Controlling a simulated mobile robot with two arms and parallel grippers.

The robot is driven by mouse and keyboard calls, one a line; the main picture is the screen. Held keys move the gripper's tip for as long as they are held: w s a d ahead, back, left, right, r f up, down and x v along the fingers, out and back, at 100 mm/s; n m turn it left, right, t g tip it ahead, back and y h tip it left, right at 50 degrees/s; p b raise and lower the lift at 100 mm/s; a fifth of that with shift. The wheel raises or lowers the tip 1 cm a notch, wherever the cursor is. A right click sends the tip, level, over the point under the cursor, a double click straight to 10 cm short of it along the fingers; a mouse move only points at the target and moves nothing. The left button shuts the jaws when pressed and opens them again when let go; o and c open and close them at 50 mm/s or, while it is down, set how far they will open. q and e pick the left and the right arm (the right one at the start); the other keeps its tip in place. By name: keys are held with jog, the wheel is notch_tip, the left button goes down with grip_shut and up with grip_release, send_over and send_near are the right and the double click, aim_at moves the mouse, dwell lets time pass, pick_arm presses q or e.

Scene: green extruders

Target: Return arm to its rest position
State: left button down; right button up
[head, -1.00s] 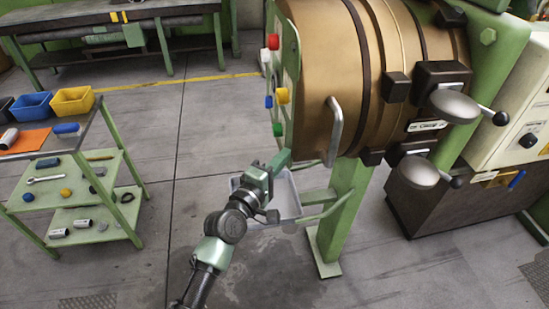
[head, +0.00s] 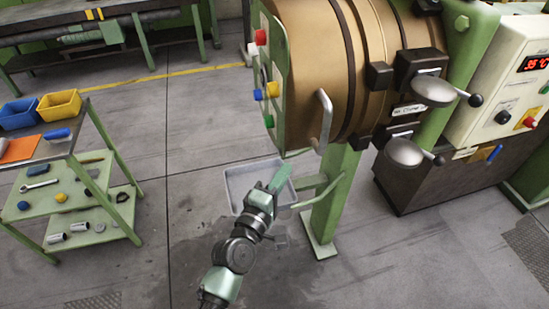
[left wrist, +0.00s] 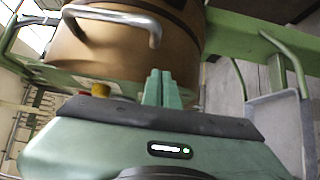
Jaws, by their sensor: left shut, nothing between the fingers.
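My left gripper (head: 279,178) is shut and empty. In the head view it is over the grey tray (head: 238,184) below the brown drum of the extruder (head: 300,60). In the left wrist view its green fingers (left wrist: 161,88) are together and point towards the drum (left wrist: 125,60), with nothing between them. The drum's metal handle (head: 325,118) is above and to the right of the fingers in the head view, apart from them. My right gripper is not in view.
A green trolley (head: 75,190) with tools and yellow and blue bins stands at the left. The control cabinet (head: 500,100) stands at the right. A green support leg (head: 330,205) is right of the gripper. The floor between trolley and tray is clear.

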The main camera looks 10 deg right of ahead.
pick_arm(q)
jog(key=s+a+f+m+g+y+b, duration=0.15)
jog(key=s+a+f, duration=0.35)
jog(key=f, duration=0.9)
jog(key=s+a+f+m+g+y+b, duration=0.1)
jog(key=s+a+f+m+g+y, duration=0.3)
jog(key=f, duration=1)
jog(key=s+a+f+m+g+y+b, duration=0.15)
jog(key=s+a+f, duration=0.45)
jog(key=f, duration=0.8)
jog(key=s+a+f+m+g+y+b, duration=0.1)
jog(key=s+a+f+m+g, duration=0.1)
jog(key=s+a+f, duration=0.4)
jog(key=s+a+f+m+g+y+b, duration=0.1)
jog(key=s+a+f, duration=0.5)
jog(key=s, duration=0.8)
jog(key=s+a+f+m+g+y+b, duration=0.1)
jog(key=s+a+f+m+g, duration=0.2)
jog(key=s+a+f, duration=0.3)
jog(key=s+f, duration=0.1)
jog(key=s, duration=0.3)
jog(key=shift+a+f+g+y, duration=0.3)
jog(key=shift+f+g, duration=0.1)
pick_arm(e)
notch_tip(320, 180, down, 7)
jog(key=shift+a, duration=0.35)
